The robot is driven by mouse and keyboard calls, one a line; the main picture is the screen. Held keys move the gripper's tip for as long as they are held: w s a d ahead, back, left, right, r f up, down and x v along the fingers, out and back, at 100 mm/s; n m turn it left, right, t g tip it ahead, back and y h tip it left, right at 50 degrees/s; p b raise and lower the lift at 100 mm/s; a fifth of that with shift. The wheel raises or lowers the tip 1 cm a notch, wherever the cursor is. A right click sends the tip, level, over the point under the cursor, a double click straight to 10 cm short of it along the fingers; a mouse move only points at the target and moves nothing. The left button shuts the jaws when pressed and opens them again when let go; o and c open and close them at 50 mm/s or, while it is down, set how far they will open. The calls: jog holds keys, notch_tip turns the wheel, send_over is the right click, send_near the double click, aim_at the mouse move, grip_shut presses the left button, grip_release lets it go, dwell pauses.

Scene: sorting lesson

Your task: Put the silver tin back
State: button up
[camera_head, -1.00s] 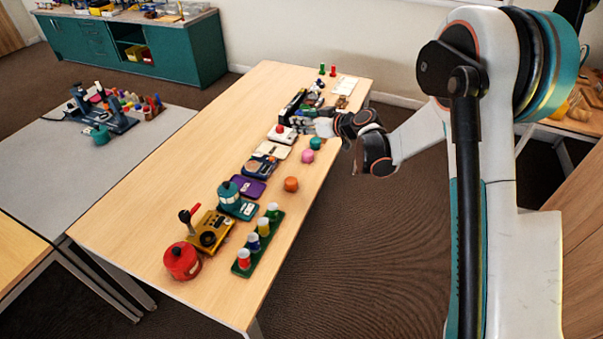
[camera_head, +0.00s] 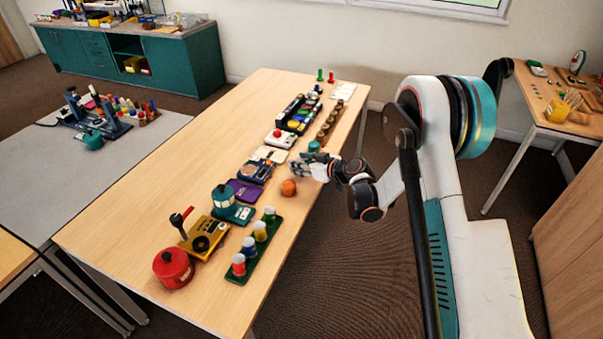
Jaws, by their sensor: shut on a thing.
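My gripper (camera_head: 300,164) is over the long wooden table (camera_head: 180,150), near the grey-and-tan pad and the orange knob-like piece (camera_head: 288,187). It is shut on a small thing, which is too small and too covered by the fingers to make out. I cannot pick out a silver tin for certain anywhere in the view. A teal piece (camera_head: 313,147) stands just behind the gripper. The pink piece near it is hidden, apparently behind the gripper.
A red pot (camera_head: 173,268), a yellow device (camera_head: 205,236), a green rack (camera_head: 252,256) with coloured-top tubes and a purple pad (camera_head: 243,191) line the near table. Farther back are a black tray (camera_head: 290,122) and brown cylinders (camera_head: 328,122). The table's left side is clear.

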jog(key=shift+f+b, duration=0.5)
jog(key=shift+f, duration=1.2)
jog(key=shift+f, duration=0.1)
jog(key=o, duration=0.9)
